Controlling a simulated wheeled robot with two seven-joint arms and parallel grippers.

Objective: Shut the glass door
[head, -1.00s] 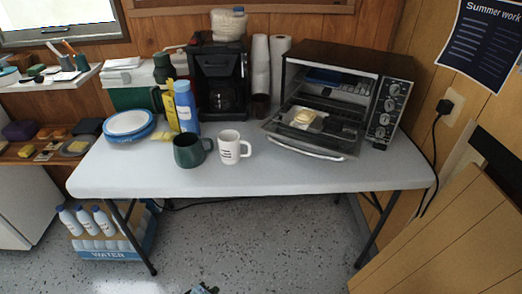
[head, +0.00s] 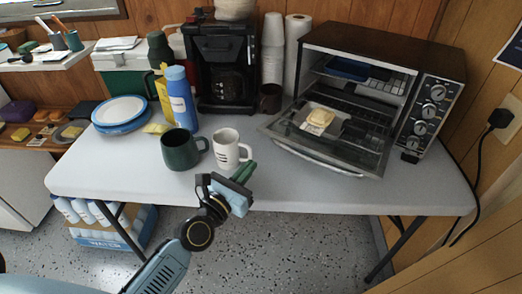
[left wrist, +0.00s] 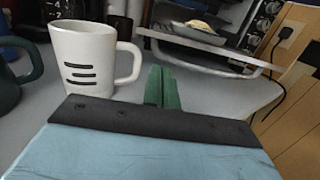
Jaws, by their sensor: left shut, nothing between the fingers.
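The toaster oven (head: 390,55) stands at the right of the table, and its glass door (head: 345,152) hangs open, lowered toward the table's front. The door's handle bar (head: 318,166) runs along its front edge and also shows in the left wrist view (left wrist: 215,60). My left gripper (head: 243,172) is at the table's front edge, left of the door and apart from it. Its green fingers (left wrist: 162,88) are shut and empty, just right of the white mug (left wrist: 85,60). My right gripper is not in view.
The white mug (head: 226,150) and green mug (head: 182,150) stand close to my left gripper. Yellow food (head: 321,117) on a plate shows above the lowered door; I cannot tell what supports it. The table front (head: 380,195) below the door is clear.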

